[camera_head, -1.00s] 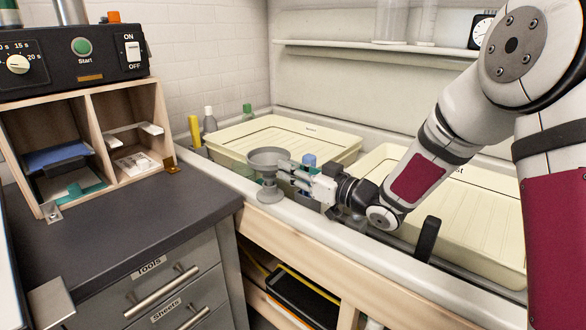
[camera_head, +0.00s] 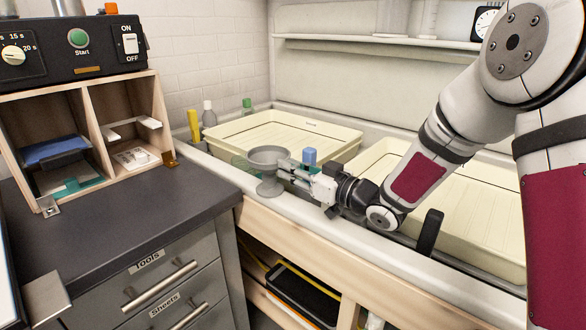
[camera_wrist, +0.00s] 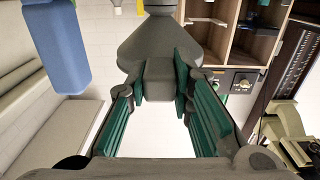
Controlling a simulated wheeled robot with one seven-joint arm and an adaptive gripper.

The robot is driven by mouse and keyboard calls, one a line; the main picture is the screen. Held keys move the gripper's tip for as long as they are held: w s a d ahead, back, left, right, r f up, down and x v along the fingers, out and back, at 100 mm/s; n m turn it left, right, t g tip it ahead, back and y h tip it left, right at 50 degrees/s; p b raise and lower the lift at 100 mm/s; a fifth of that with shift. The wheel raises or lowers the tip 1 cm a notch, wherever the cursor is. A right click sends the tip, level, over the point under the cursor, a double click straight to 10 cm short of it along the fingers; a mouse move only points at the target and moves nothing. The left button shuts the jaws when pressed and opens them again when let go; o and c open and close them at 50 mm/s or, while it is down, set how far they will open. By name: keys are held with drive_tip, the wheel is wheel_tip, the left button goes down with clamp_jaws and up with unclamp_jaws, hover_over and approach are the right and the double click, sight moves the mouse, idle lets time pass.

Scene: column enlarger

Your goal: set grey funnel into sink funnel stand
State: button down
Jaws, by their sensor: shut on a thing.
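The grey funnel (camera_head: 268,155) is over the sink's near left rim in the head view, bowl facing up. Its grey body fills the top middle of the wrist view (camera_wrist: 152,45). My gripper (camera_head: 288,171) reaches it from the right. In the wrist view, the green pads of my gripper (camera_wrist: 162,84) are closed on a block-like grey part of the funnel. A grey foot-like part (camera_head: 270,188) shows below the bowl; I cannot tell whether it belongs to the funnel or to a stand. No separate funnel stand is clearly visible.
Two cream trays (camera_head: 285,133) (camera_head: 460,205) lie in the sink. A blue-topped object (camera_head: 309,156) stands close behind my gripper. A dark counter (camera_head: 120,225) is at the left. A faint green outline shows beside the funnel.

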drive_tip(key=shift+f, duration=0.2)
drive_tip(key=c, duration=1.3)
unclamp_jaws()
drive_tip(key=shift+o, duration=0.4)
drive_tip(key=shift+o, duration=0.7)
drive_tip(key=shift+r, duration=0.1)
drive_tip(key=shift+s+d, duration=0.3)
drive_tip(key=shift+d, duration=0.1)
drive_tip(key=shift+s+d, duration=0.25)
drive_tip(key=shift+d, duration=0.05)
drive_tip(key=shift+s+d+p, duration=0.3)
drive_tip(key=shift+s+d, duration=0.1)
drive_tip(key=shift+d, duration=0.1)
